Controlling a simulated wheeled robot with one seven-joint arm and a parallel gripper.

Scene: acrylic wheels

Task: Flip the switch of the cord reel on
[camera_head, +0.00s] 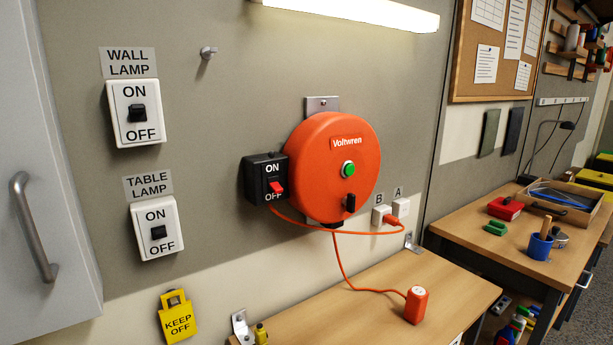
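The cord reel (322,150) is a round orange drum marked Voltwren, mounted on the wall near the middle of the view. It has a green round button (348,168) and a black knob (350,203) on its face. A black switch box (256,183) sits at its left side, marked ON above and OFF below. Its red switch lever (277,188) points down and partly covers the OFF marking. My gripper is not in view.
Wall lamp (137,113) and table lamp (157,229) switches are on the left. Below are a yellow KEEP OFF tag (177,318) and a wooden bench (380,285) with an orange cord end (416,304). An orange plug (393,223) is at the wall sockets. A cabinet door (50,160) stands far left.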

